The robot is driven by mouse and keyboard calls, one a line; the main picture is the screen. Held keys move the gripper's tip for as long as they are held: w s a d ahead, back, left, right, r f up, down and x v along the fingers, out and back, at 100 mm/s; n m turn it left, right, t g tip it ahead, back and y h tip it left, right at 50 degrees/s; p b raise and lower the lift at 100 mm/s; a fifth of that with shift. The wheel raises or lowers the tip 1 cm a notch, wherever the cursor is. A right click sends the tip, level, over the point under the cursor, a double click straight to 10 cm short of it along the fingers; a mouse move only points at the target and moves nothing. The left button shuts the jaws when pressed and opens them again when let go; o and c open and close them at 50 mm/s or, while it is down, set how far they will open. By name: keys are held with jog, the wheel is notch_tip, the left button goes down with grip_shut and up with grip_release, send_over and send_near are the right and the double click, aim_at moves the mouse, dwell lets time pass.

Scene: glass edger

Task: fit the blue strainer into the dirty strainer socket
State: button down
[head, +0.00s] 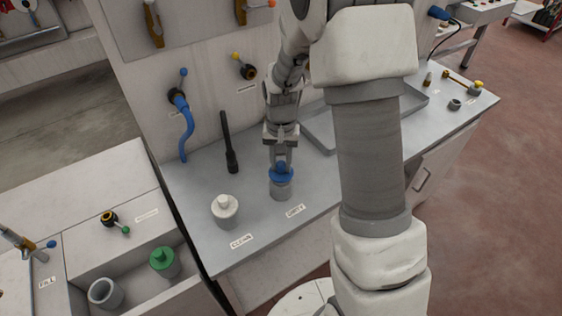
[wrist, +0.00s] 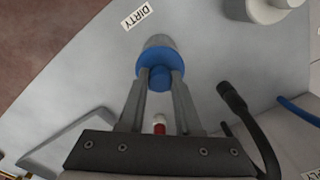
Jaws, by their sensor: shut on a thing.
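My gripper (head: 281,163) points down over the bench and is shut on the blue strainer (head: 281,175), at its knob. In the wrist view, the fingers (wrist: 160,88) close on either side of the blue knob, above the wide blue flange (wrist: 148,60). The dirty strainer socket (head: 281,191) is a grey cylinder directly below the flange, by the DIRTY label (head: 295,211). It also shows past the flange in the wrist view (wrist: 158,41). The strainer is upright and lined up with the socket; I cannot tell whether it is fully seated.
A white-topped cylinder (head: 225,210) stands to the left by the CLEAN label (head: 241,241). A black-handled tool (head: 229,145) and blue hose (head: 187,130) are behind. A grey tray (head: 320,129) lies to the right. A green-capped piece (head: 163,262) sits in the lower-left basin.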

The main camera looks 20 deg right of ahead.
jog(key=shift+f+b, duration=0.85)
jog(key=shift+f, duration=0.35)
jog(key=c, duration=0.5)
grip_release()
jog(key=shift+r, duration=0.1)
notch_tip(320, 180, up, 17)
jog(key=shift+r+p, duration=0.2)
jog(key=shift+p, duration=0.2)
